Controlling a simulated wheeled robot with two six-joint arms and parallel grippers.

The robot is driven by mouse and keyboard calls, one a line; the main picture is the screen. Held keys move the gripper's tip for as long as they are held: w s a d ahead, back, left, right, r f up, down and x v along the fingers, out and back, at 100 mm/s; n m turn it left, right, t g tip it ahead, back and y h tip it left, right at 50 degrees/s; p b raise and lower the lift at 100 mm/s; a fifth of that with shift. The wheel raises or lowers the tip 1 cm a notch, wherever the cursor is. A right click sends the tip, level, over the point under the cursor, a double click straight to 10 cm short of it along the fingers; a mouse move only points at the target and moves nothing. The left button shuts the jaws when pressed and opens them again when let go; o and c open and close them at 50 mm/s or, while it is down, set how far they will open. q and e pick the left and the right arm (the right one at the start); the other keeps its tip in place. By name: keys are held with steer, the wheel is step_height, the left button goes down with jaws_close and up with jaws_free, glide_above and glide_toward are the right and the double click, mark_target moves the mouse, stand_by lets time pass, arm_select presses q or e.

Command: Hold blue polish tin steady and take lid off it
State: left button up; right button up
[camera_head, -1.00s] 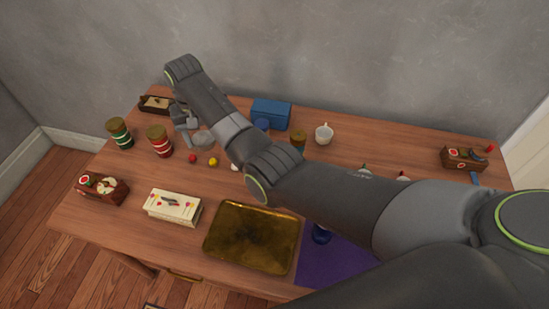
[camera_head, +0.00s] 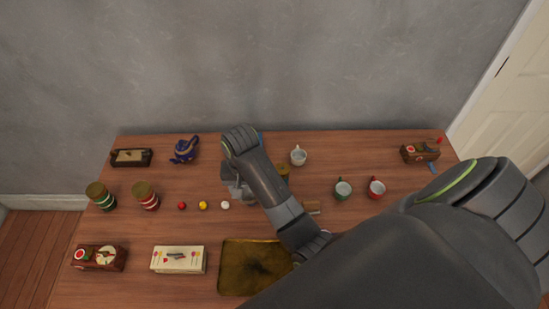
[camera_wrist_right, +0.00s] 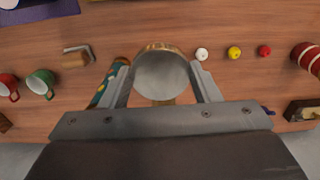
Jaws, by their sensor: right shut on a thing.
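My right gripper (camera_wrist_right: 163,85) is shut on a round thing (camera_wrist_right: 162,75) with a flat grey face and a brownish rim, held between its fingers in the right wrist view. I cannot tell whether this is the polish tin, its lid or something else. In the head view my right arm reaches over the table, and its gripper (camera_head: 237,187) is to the right of the white ball (camera_head: 225,205). What it holds is not clear there. No blue polish tin can be made out; my arm hides part of the table. My left gripper is not in view.

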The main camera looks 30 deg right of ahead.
mark_target(252, 221)
step_height(252, 221, down, 17)
steer(key=shift+f, duration=0.1)
stand_by(0.4)
steer(key=shift+f+b, duration=0.1)
steer(key=shift+b, duration=0.2)
steer(key=o, duration=1.1)
step_height(252, 221, up, 12)
steer(key=shift+r, duration=0.15)
